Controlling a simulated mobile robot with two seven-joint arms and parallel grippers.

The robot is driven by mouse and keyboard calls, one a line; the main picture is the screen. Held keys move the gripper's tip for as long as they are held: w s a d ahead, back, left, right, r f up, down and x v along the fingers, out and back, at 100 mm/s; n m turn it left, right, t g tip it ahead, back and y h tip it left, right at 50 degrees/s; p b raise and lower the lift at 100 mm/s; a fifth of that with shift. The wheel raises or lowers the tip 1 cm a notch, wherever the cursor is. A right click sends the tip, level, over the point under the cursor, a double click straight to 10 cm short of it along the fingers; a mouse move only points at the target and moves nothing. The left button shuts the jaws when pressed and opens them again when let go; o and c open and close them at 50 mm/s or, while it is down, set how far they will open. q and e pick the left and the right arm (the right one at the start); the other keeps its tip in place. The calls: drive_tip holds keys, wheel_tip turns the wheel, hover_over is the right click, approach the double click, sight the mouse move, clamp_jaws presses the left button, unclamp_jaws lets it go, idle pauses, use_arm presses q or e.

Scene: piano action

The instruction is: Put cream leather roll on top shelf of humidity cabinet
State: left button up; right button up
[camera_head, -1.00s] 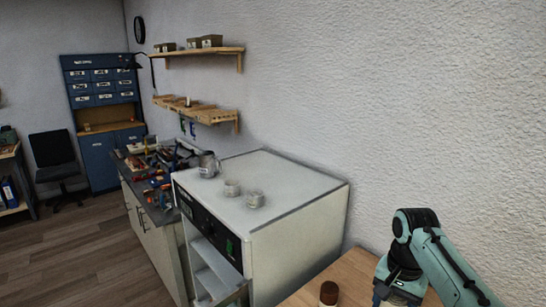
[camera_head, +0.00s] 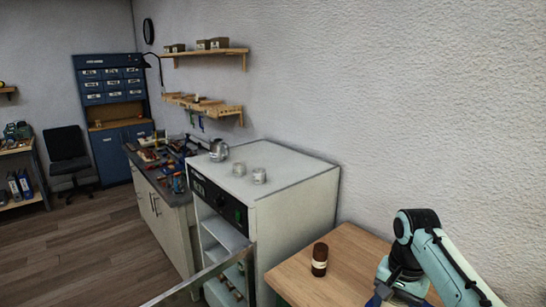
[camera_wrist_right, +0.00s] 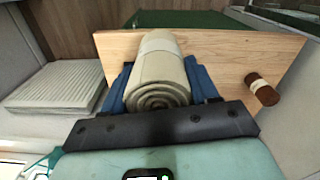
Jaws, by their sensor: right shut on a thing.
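The cream leather roll (camera_wrist_right: 158,75) has a pale band around it and is gripped between the blue fingers of my right gripper (camera_wrist_right: 165,85) in the right wrist view. In the head view the right gripper (camera_head: 398,297) is at the bottom edge, right of the cabinet, and the roll cannot be made out there. The white humidity cabinet (camera_head: 290,225) stands left of centre with its door (camera_head: 198,277) open. Its top shelf (camera_head: 225,235) shows inside the opening and looks empty in the part I see. Lower shelves hold small items. My left gripper is not in view.
Two small jars (camera_head: 259,176) and a metal jug (camera_head: 219,150) stand on the cabinet top. The open door juts out in front of the cabinet.

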drive_tip(key=shift+s, duration=0.25)
drive_tip(key=w+a+f+n, duration=0.2)
drive_tip(key=a+f+n, duration=0.1)
drive_tip(key=f, duration=0.9)
drive_tip(key=shift+a+f, duration=0.2)
drive_tip(key=shift+f, duration=0.15)
drive_tip(key=s+a+f+n, duration=0.2)
drive_tip(key=f, duration=0.6)
drive_tip(key=s+a+f+n, duration=0.2)
drive_tip(key=a+f, duration=0.1)
drive_tip(key=f, duration=0.5)
drive_tip(key=shift+s+n, duration=0.15)
drive_tip(key=shift+n, duration=0.25)
